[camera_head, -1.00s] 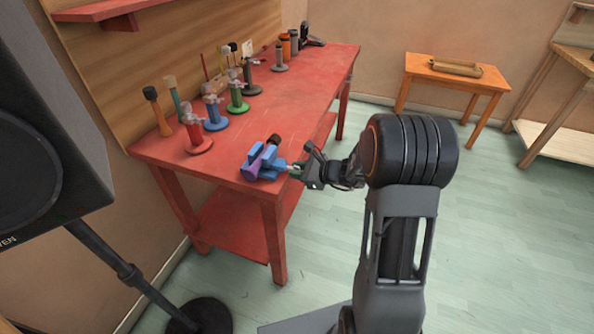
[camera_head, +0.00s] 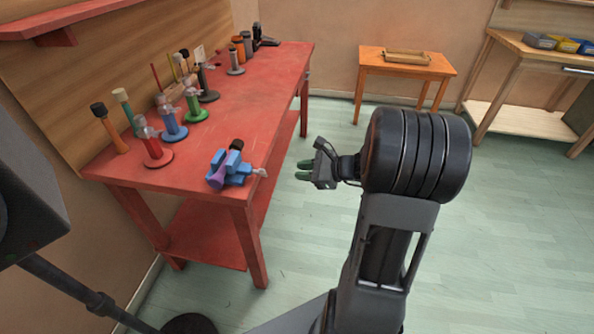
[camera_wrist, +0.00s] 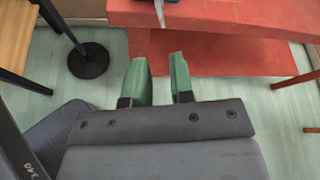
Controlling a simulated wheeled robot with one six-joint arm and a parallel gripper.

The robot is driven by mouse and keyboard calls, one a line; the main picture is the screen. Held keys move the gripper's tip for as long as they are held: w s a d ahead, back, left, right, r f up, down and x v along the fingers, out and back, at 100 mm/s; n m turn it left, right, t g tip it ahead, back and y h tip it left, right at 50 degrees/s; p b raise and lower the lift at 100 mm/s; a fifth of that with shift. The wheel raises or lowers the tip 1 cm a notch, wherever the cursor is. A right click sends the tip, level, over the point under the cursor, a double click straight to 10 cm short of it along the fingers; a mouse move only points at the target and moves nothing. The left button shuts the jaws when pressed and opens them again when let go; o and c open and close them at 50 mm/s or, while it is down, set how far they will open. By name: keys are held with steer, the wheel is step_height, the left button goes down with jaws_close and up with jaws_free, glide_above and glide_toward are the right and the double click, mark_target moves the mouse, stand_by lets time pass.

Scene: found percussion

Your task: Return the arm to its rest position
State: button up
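My gripper (camera_head: 303,170) is in the air to the right of the red workbench (camera_head: 250,110), clear of its edge. In the wrist view my gripper's two green fingers (camera_wrist: 160,72) stand apart with nothing between them. They point toward the bench's front edge (camera_wrist: 230,12). My dark arm bends above the floor in the head view. A blue and purple clamp-like object (camera_head: 230,170) with a dark knob and a pale tip sits at the bench's near corner, apart from my gripper.
Several coloured stands (camera_head: 155,150) and handled tools line the bench's wall side. A black speaker (camera_head: 30,200) on a stand is at the left. An orange table (camera_head: 400,65) holds a wooden tray (camera_head: 408,58). A pale shelf bench (camera_head: 520,120) is far right. Open floor (camera_head: 500,240) lies at the right.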

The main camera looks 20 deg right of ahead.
stand_by(0.5)
steer(key=s+a+f+n+g+h+p, duration=0.2)
steer(key=s+a+n+g+h+p, duration=0.15)
steer(key=s+n+g, duration=0.5)
steer(key=s+a+r+n+t+h+p, duration=0.1)
steer(key=s+a+r+n+h+p, duration=0.1)
steer(key=r+n, duration=0.5)
steer(key=s+a+r+n+t+h+p, duration=0.1)
steer(key=s+a+r+n+h+p, duration=0.2)
steer(key=r+n, duration=0.4)
steer(key=shift+s+a+r+h+p, duration=0.35)
steer(key=shift+a+r+h, duration=0.15)
steer(key=shift+h, duration=0.25)
steer(key=shift+t, duration=0.25)
